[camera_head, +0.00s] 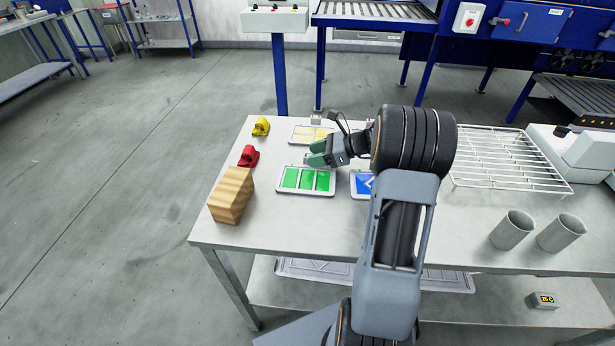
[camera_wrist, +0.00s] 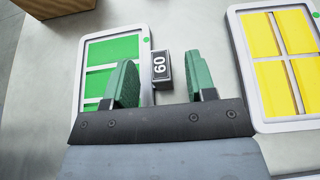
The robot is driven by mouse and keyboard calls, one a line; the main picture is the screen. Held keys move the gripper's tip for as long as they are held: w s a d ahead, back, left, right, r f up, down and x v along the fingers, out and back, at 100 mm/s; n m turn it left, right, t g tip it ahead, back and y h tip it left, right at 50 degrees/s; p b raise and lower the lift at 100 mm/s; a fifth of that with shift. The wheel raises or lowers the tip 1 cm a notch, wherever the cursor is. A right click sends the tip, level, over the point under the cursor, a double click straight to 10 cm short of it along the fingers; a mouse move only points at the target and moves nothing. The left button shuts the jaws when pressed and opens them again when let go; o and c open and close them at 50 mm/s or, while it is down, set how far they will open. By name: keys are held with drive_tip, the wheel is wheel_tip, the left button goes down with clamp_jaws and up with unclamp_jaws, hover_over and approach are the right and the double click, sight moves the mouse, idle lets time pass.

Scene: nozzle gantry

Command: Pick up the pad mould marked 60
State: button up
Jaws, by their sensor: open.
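The pad mould marked 60 (camera_wrist: 162,68) is a small dark block with a white 60 on its light-edged face. In the wrist view it lies on the bench between the green tray and the yellow tray. My gripper (camera_wrist: 161,80) is open, with one green finger on each side of the mould in that view. I cannot tell whether the fingers are down at its height or touch it. In the head view my gripper (camera_head: 317,153) is over the bench between the same two trays, and I cannot make out the mould there.
The green tray (camera_head: 279,191) is in front of my gripper and the yellow tray (camera_head: 292,139) behind it. A blue tray (camera_head: 358,195) is to the right. A wooden block (camera_head: 231,195), a red item (camera_head: 249,156) and a yellow item (camera_head: 261,126) stand along the left edge.

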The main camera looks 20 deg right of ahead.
drive_tip(key=shift+w+a+f, duration=0.25)
drive_tip(key=shift+w+a, duration=0.05)
drive_tip(key=shift+a, duration=0.2)
clamp_jaws()
